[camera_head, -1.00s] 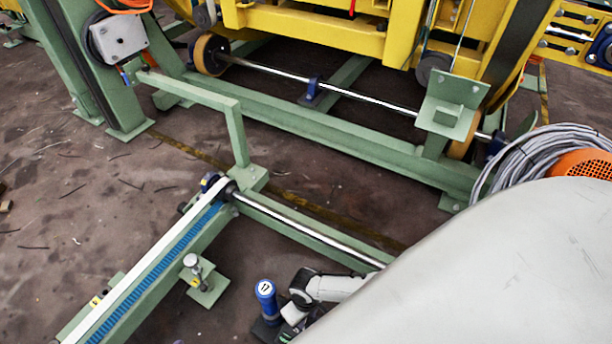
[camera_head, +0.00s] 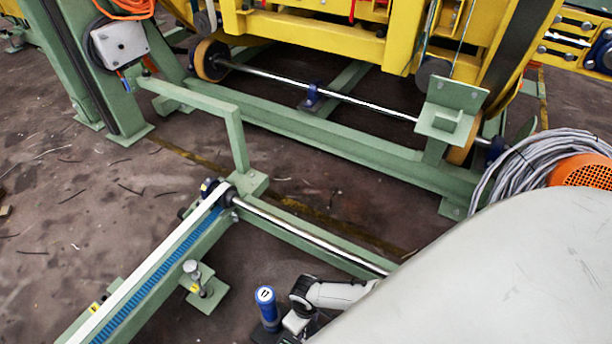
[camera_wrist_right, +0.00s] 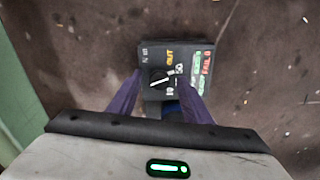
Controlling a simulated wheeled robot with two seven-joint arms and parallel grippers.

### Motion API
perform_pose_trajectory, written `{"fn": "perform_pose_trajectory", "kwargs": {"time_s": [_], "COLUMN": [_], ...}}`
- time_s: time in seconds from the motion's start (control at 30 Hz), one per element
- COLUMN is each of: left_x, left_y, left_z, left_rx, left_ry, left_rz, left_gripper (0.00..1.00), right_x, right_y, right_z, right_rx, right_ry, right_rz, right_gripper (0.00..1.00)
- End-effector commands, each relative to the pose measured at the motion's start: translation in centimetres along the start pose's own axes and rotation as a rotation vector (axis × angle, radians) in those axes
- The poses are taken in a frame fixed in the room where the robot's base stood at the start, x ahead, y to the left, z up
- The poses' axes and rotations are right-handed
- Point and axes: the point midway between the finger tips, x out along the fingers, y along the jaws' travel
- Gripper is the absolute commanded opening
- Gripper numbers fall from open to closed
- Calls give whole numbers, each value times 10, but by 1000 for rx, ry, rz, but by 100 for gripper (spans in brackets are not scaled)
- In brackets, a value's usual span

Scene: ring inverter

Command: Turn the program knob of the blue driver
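The blue driver (camera_head: 267,309) is an upright blue cylinder with a white numbered cap at the bottom of the head view. In the right wrist view its dark control face (camera_wrist_right: 152,53) carries coloured lettering, and a round black program knob (camera_wrist_right: 161,79) with a white pointer mark. My right gripper (camera_wrist_right: 161,88) is open in that view. Its two dark purple fingers lie on either side of the knob, with space between them and the knob. Whether they touch the control face cannot be told. In the head view my right gripper (camera_head: 296,326) is beside the driver, partly hidden. My left gripper is not in view.
A green frame with a blue toothed belt (camera_head: 160,268) runs left of the driver, with a small clamp post (camera_head: 193,279). A shaft and green beam (camera_head: 310,241) lie behind. A coiled grey cable (camera_head: 540,160) and orange motor are at right. Brown floor is open at left.

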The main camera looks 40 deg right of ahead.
Motion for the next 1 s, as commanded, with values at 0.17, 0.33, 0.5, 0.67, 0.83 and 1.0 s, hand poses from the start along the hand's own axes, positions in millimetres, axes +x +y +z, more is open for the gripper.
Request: {"fn": "perform_pose_trajectory", "kwargs": {"time_s": [0.17, 0.33, 0.5, 0.67, 0.83, 1.0], "left_x": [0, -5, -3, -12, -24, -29], "left_y": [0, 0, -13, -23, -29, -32], "left_z": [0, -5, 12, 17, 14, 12], "left_rx": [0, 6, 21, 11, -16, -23], "left_ry": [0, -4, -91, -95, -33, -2], "left_rz": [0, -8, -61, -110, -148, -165], "left_gripper": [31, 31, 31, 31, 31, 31], "right_x": [0, -10, -41, -71, -94, -103], "right_y": [0, 0, 1, 0, 0, 0], "right_z": [-1, -1, -1, -1, 0, 0], "right_rx": [0, 1, 0, 0, 0, 0], "right_ry": [2, 3, 3, 3, 2, 1], "right_rz": [0, 0, 1, -1, 1, 0], "right_gripper": [44, 44, 44, 44, 44, 44]}}
